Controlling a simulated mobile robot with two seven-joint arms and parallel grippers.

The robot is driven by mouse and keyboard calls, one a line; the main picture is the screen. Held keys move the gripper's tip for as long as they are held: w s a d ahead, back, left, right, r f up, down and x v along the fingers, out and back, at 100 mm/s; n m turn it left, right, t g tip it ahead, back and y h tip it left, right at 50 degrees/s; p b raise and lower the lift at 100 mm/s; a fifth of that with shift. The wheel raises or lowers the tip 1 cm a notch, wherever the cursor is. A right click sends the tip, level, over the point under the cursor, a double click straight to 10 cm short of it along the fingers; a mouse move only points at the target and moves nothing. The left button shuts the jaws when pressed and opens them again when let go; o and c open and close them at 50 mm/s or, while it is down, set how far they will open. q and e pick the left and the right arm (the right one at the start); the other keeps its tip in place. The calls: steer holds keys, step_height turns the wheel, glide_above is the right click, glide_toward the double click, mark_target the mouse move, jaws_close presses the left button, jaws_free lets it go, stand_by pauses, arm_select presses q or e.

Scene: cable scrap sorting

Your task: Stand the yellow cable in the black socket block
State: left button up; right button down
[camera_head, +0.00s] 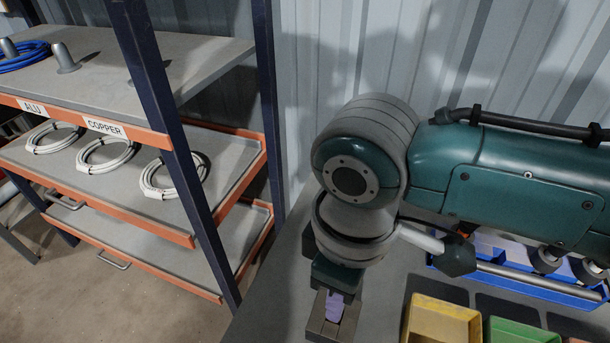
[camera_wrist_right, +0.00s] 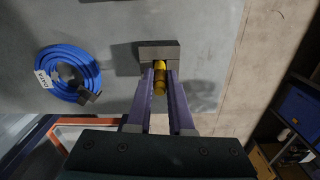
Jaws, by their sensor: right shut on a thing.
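The yellow cable (camera_wrist_right: 159,84) is a short piece between the purple fingers of my right gripper (camera_wrist_right: 166,88), which is shut on it. The black socket block (camera_wrist_right: 147,49) is a dark block just beyond the fingertips in the right wrist view. The cable's far end is at the block's edge; I cannot tell whether it is inside a socket. In the head view my right gripper (camera_head: 334,305) points down at the dark block (camera_head: 349,324) near the bottom edge, and the cable is hidden there. My left gripper is in neither view.
A blue coiled cable with a white tag (camera_wrist_right: 65,74) lies beside the block. Yellow (camera_head: 441,322) and green (camera_head: 518,332) bins and a blue tray (camera_head: 545,284) stand right of the gripper. A rack (camera_head: 150,138) with white coils stands left.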

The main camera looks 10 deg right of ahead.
stand_by(0.3)
steer(key=c, duration=0.7)
jaws_free()
steer(key=shift+c, duration=0.2)
steer(key=shift+r, duration=0.1)
step_height(320, 180, up, 7)
steer(key=p, duration=0.8)
